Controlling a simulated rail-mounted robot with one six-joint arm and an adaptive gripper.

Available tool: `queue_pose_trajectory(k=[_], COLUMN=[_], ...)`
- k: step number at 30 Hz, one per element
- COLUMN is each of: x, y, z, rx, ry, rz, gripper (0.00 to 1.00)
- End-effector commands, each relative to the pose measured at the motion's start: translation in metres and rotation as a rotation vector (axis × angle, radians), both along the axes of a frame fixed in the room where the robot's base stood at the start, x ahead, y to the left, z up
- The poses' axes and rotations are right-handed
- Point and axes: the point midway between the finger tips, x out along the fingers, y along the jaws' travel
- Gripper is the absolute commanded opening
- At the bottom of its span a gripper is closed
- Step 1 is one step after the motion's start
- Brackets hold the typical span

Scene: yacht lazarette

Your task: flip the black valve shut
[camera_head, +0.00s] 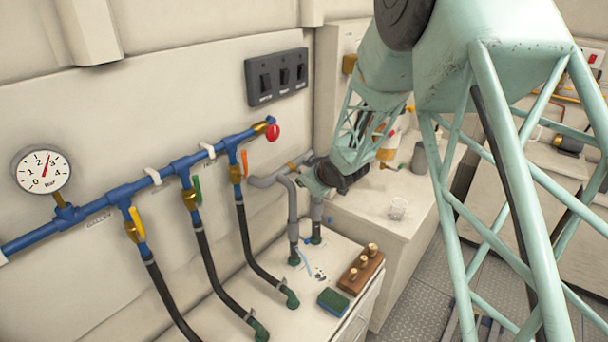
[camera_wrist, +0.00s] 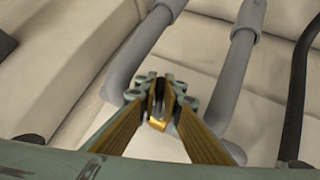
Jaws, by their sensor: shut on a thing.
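In the wrist view my gripper (camera_wrist: 161,92) has its brass-coloured fingers closed together on a narrow black lever (camera_wrist: 158,88), which I take for the black valve's handle. A small brass piece (camera_wrist: 157,124) shows just below it between the fingers. The rest of the valve is hidden by the fingers, so I cannot tell how far the lever is turned. In the head view my gripper (camera_head: 314,183) is at the grey pipes (camera_head: 268,181) near the wall corner, largely covered by my wrist. The black lever is not visible there.
Left of my gripper, a blue manifold (camera_head: 122,192) carries yellow (camera_head: 138,224), green (camera_head: 197,190) and orange (camera_head: 245,162) levers and a red knob (camera_head: 273,132). Black hoses drop to the bench.

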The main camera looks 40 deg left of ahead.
Motion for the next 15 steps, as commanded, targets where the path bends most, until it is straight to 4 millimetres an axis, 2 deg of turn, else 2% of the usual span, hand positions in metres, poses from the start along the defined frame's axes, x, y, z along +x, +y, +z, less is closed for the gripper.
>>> queue_pose_trajectory(k=[1,15], x=[0.0011,-0.0003], y=[0.0028,0.0034], z=[0.0080,0.0082], rx=[0.006,0.006], ry=[0.002,0.069], rz=[0.002,0.001], gripper=[0.00,0.00])
